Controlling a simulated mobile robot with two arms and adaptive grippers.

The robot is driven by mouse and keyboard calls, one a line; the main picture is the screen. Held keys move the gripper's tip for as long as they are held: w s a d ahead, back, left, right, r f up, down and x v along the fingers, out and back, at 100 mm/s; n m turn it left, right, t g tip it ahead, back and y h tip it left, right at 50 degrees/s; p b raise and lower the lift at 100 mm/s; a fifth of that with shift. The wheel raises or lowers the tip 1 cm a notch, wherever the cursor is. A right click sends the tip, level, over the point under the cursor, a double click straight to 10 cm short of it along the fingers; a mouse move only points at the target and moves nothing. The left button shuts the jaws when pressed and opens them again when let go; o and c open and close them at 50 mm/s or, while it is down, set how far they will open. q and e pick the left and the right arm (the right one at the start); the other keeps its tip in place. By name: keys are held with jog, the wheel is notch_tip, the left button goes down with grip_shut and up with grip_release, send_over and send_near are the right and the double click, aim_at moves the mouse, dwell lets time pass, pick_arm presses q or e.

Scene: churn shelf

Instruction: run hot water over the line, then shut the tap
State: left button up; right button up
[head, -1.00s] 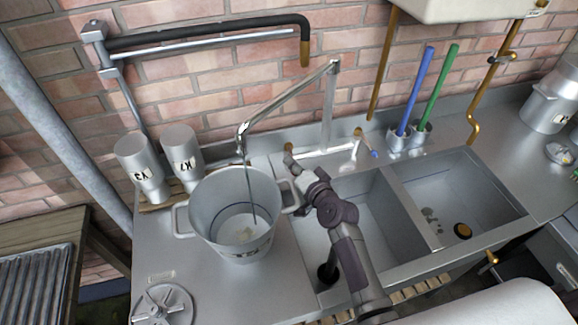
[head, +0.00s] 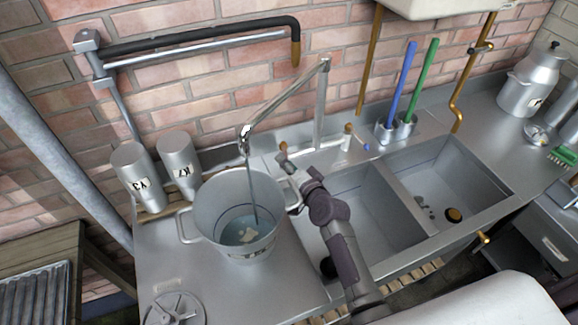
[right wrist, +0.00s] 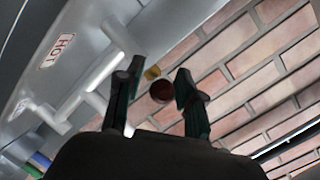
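The tap's long swivel spout (head: 290,95) points over a metal pot (head: 205,212) on the left drainboard. A stream of water (head: 251,185) runs from its end into the pot. Bluish water (head: 232,232) lies in the pot with a pale lump (head: 248,235) in it. My right gripper (head: 286,163) is at the left end of the tap body. In the right wrist view its fingers (right wrist: 157,92) are open, with a dark red round knob (right wrist: 162,91) showing between or beyond them; contact cannot be told. A HOT label (right wrist: 58,50) shows there. My left gripper is out of view.
Two sink basins (head: 440,190) lie right of the pot. Two metal canisters (head: 180,160) stand behind it. Blue and green handled brushes (head: 404,85) stand behind the sinks. A round lid (head: 174,308) lies at the front left. A churn (head: 533,85) stands at the right.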

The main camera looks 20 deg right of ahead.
jog(key=v, duration=1.2)
